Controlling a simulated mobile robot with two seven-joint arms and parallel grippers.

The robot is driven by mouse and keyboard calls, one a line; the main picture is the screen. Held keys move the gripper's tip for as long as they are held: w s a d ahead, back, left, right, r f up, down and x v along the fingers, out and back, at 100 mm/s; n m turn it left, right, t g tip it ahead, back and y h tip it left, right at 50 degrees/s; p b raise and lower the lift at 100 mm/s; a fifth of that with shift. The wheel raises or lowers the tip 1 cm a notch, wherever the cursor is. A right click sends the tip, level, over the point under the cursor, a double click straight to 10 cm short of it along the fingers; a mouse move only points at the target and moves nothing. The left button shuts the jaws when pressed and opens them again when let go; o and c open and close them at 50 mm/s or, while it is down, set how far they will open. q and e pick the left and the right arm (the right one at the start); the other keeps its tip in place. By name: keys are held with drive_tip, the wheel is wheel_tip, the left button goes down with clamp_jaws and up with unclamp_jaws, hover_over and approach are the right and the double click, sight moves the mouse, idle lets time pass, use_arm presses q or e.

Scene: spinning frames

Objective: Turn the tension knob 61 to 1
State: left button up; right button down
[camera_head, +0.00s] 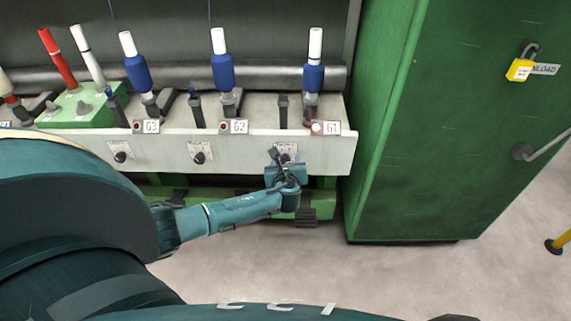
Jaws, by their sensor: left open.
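The tension knob 61 is mostly hidden behind my left gripper, on the pale front panel below the label 61 (331,128). A bit of its dial plate (287,147) shows above the gripper. My left gripper (283,160) is open, with its fingers at the panel in front of this knob. I cannot tell whether the fingers touch the knob or stand around it. My right gripper is not in view.
Similar black knobs sit to the left, under label 62 (199,158) and label 63 (121,157). Blue and white bobbins (313,72) stand above the panel. A green cabinet (430,130) with a yellow padlock (520,69) stands close on the right. The floor below is clear.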

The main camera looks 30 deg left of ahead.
use_arm(q)
drive_tip(key=c, duration=1)
drive_tip(key=shift+o, duration=0.2)
